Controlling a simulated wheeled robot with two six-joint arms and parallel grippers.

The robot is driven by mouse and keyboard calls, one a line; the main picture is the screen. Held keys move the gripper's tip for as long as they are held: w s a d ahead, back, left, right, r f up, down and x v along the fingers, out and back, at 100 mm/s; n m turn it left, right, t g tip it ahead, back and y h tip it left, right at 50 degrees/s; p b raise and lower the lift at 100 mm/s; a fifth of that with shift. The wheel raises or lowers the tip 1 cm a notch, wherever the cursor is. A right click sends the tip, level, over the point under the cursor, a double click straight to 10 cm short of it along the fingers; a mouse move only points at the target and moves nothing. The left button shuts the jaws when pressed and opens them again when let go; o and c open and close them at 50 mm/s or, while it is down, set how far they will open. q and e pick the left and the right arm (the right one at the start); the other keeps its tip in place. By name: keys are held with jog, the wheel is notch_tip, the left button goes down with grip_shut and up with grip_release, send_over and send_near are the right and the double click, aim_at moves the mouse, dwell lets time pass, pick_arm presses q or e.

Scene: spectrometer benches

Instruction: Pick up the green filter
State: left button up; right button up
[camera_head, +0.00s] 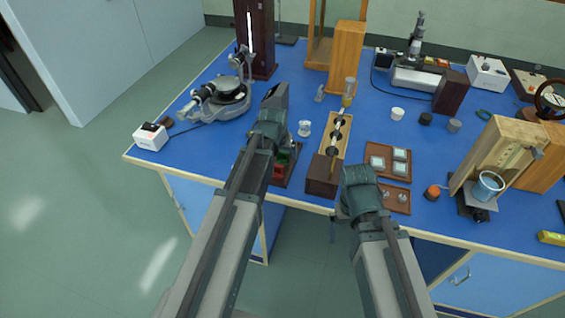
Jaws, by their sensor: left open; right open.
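The green filter (283,158) shows as a small green patch beside a red one (279,170), on a dark holder near the front edge of the blue bench top. My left arm and gripper cover part of this holder. My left gripper (274,97) is open and reaches over the bench, above and just beyond the filters in the picture. I see nothing held in it. My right gripper (338,218) is open at the front edge, to the right of the filters, and its fingers are mostly hidden behind its wrist.
A wooden stand with a rod (333,137) and brown trays with pale squares (388,160) lie to the right of the filters. A round spectrometer (225,98) and a white box (150,137) stand left. Bare bench lies between the white box and my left arm.

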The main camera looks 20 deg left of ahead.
aim_at(282, 162)
pick_arm(q)
jog(key=shift+b+x, duration=0.3)
jog(key=shift+x, duration=0.5)
jog(key=shift+r, duration=0.1)
pick_arm(e)
jog(key=shift+f, duration=0.7)
pick_arm(q)
jog(key=c, duration=1.4)
jog(key=shift+r, duration=0.1)
jog(key=shift+c, duration=0.2)
pick_arm(e)
jog(key=shift+r, duration=0.15)
pick_arm(q)
notch_tip(282, 162, up, 10)
jog(key=p, duration=1)
pick_arm(e)
notch_tip(282, 162, up, 10)
